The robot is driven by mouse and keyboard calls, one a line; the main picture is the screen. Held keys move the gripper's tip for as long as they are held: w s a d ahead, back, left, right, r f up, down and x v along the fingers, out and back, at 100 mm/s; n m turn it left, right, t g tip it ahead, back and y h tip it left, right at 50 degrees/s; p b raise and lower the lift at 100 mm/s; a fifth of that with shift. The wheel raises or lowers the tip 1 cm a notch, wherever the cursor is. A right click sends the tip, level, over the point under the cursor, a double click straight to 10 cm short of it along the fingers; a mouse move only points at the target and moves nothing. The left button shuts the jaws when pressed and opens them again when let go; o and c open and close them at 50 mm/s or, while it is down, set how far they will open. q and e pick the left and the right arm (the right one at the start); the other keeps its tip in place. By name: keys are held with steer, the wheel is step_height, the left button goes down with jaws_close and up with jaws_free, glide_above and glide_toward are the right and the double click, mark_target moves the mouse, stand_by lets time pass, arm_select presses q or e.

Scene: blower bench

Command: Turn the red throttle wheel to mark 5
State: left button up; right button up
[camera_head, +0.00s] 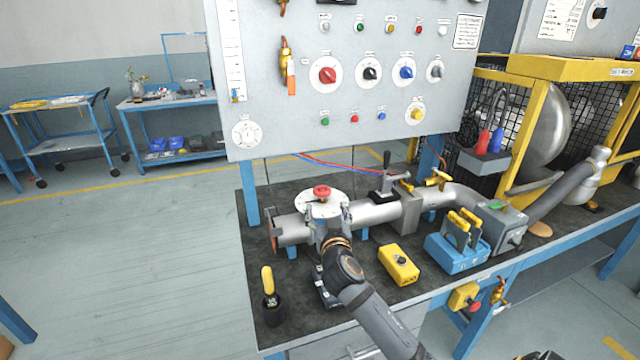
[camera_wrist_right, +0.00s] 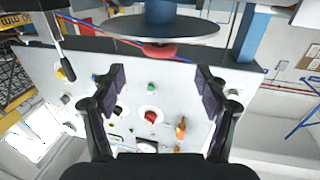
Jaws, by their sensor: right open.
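The red throttle wheel (camera_head: 321,191) sits on top of a round white dial plate (camera_head: 322,204) on the metal pipe. The marks on the plate are too small to read. My right gripper (camera_head: 331,224) is just in front of the plate and looks lower than the wheel; its fingers are partly lost against the pipe. In the right wrist view the open, empty fingers (camera_wrist_right: 157,88) stand wide apart. The wheel (camera_wrist_right: 160,50) and the plate's grey disc (camera_wrist_right: 150,27) show upside down beyond them, between the fingertips in picture width. My left gripper is not in view.
A grey panel (camera_head: 280,130) with several knobs, including another red one (camera_head: 327,75), stands behind the pipe. A black-and-yellow handled tool (camera_head: 270,298) stands left of my arm. A yellow box (camera_head: 398,264) and a blue holder (camera_head: 455,256) are to the right.

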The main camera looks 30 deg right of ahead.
mark_target(323, 195)
steer(key=w, duration=0.1)
steer(key=w+d, duration=0.1)
steer(key=shift+w+d+r+p, duration=0.2)
steer(key=shift+w+r+p, duration=0.2)
steer(key=x, duration=0.4)
steer(key=shift+f+p, duration=0.25)
steer(key=shift+p, duration=0.05)
steer(key=shift+x, duration=1.25)
steer(key=shift+d, duration=0.1)
steer(key=shift+c, duration=1)
steer(key=c, duration=1)
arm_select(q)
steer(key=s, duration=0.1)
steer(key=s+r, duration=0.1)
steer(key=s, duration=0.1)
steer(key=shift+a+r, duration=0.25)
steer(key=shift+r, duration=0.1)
